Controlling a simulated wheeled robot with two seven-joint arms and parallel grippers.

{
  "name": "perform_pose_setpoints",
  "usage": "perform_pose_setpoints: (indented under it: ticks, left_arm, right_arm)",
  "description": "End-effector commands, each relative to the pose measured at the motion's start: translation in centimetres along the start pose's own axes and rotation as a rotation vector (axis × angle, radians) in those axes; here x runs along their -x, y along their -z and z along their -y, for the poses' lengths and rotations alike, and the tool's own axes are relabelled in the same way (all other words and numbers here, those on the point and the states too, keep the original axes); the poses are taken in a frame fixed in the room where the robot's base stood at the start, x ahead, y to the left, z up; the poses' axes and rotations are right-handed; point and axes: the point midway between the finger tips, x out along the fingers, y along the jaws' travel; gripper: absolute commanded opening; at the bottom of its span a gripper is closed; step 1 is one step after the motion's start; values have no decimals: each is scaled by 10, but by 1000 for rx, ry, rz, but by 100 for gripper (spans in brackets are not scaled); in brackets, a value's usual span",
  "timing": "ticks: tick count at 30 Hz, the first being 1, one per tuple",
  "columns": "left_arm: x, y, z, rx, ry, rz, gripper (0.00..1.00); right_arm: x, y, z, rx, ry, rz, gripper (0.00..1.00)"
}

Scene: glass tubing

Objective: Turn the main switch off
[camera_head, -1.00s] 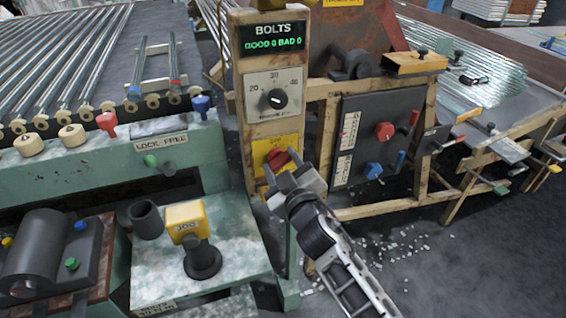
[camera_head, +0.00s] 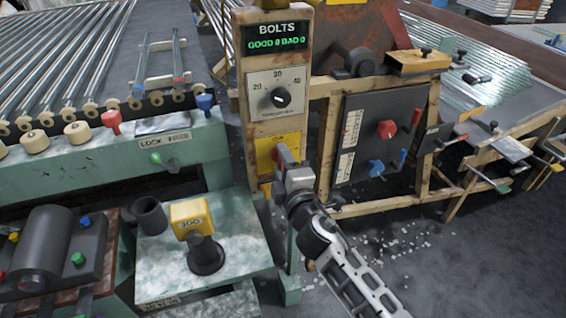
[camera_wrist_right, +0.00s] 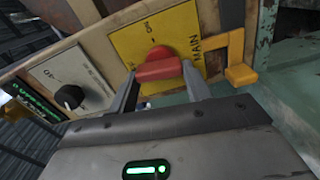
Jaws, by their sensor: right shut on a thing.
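The main switch is a red lever handle (camera_wrist_right: 158,69) on a yellow plate (camera_wrist_right: 195,25) marked MAIN. The yellow plate (camera_head: 264,144) also shows in the head view, low on the rusty post, with the handle mostly hidden behind my gripper. My right gripper (camera_head: 283,160) is at the plate. In the right wrist view its two fingers (camera_wrist_right: 160,88) are on either side of the handle, shut on it. The handle lies roughly across that picture. My left gripper is not in view.
Above the switch are a dial (camera_head: 278,97) and a BOLTS display (camera_head: 277,38). A yellow bracket (camera_wrist_right: 238,72) stands out beside the plate. A dark panel with red and blue knobs (camera_head: 386,129) is to the right. A green bench (camera_head: 240,245) is to the left.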

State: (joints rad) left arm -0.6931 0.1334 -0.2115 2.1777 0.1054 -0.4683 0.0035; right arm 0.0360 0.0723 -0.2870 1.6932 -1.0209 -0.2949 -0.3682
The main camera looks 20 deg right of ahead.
Motion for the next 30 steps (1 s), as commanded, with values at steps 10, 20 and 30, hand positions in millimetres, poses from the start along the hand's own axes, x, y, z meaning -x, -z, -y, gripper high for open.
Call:
perform_pose_setpoints:
  ticks: [10,20,30]
  left_arm:
    - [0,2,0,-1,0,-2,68]
    - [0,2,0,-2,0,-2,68]
    - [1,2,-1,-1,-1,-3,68]
  right_arm:
    - [-1,1,-1,120,-4,-2,26]
    - [-1,1,-1,139,-4,-2,26]
    - [0,1,0,138,-3,-1,71]
